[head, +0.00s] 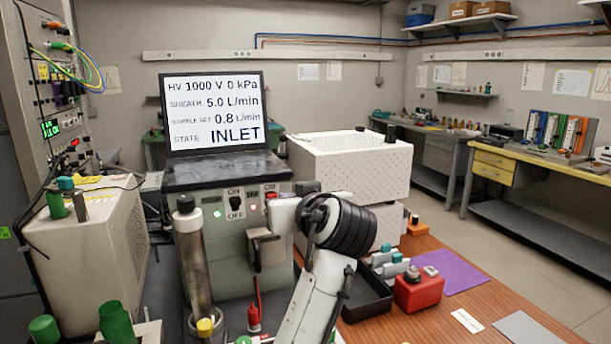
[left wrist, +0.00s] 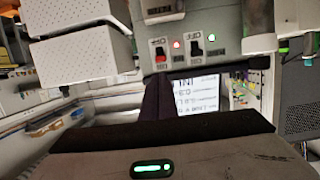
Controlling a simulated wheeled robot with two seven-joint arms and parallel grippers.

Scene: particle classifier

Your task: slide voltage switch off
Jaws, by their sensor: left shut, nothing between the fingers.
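The voltage switch (left wrist: 164,54) is red and sits on the grey panel in the left wrist view, which shows the panel upside down. A lit red lamp (left wrist: 179,43) is beside it. My left gripper (left wrist: 157,80) is shut and empty. Its dark fingertips appear just below the red switch in the wrist view; contact is unclear. My right gripper is not in view.
A black switch (head: 236,202) and green lamp (head: 217,213) are left of the red lamp. A laptop (head: 213,113) on the unit reads HV 1000 V, state INLET. A metal cylinder (head: 190,250) stands at left. A black tray (head: 367,304) and red box (head: 418,292) are at right.

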